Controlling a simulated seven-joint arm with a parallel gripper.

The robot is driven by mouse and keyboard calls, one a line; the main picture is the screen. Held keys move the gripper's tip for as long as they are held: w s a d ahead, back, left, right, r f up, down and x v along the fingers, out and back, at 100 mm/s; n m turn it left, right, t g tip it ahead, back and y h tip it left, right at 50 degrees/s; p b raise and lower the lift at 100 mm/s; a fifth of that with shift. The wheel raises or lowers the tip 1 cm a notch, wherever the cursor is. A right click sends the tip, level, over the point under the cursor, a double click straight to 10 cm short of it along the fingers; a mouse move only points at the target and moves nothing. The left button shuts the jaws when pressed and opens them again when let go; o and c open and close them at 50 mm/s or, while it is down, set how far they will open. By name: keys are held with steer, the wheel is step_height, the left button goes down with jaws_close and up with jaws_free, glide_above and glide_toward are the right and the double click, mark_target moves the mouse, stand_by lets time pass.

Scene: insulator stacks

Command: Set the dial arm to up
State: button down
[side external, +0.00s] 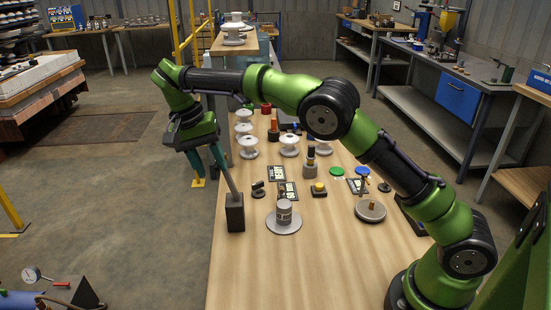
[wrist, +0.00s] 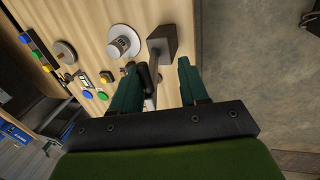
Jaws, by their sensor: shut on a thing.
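My gripper (side external: 208,165), with teal fingers, hangs at the left edge of the wooden bench, and it also shows in the wrist view (wrist: 157,80). It is shut on a grey lever (side external: 230,180), which rises, tilted to the left, from a dark box base (side external: 235,213). In the wrist view the lever (wrist: 152,72) runs between the fingers from the box (wrist: 162,38). Part of its upper end is hidden. No dial marks are readable, so I cannot tell whether this lever is the dial arm. A round grey disc with a small peg (side external: 370,211) sits at the bench's right.
A grey cylinder on a round plate (side external: 284,215) stands right of the lever. Several small panels, knobs and a yellow button (side external: 319,188) lie behind it. White insulators (side external: 248,146) stand farther back. The wooden bench (side external: 300,275) is clear in front.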

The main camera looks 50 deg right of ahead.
steer(key=shift+w+a+f, duration=0.15)
steer(key=shift+a+f, duration=0.35)
steer(key=shift+a, duration=0.05)
steer(key=c, duration=1)
jaws_free()
steer(key=shift+c, duration=0.8)
steer(key=s+d+r, duration=0.2)
steer(key=s, duration=0.5)
steer(key=s+d+r, duration=0.2)
steer(key=s+r, duration=0.1)
steer(key=s, duration=0.5)
steer(key=shift+s+d+r, duration=0.15)
steer(key=shift+s+r, duration=0.05)
steer(key=shift+s, duration=0.05)
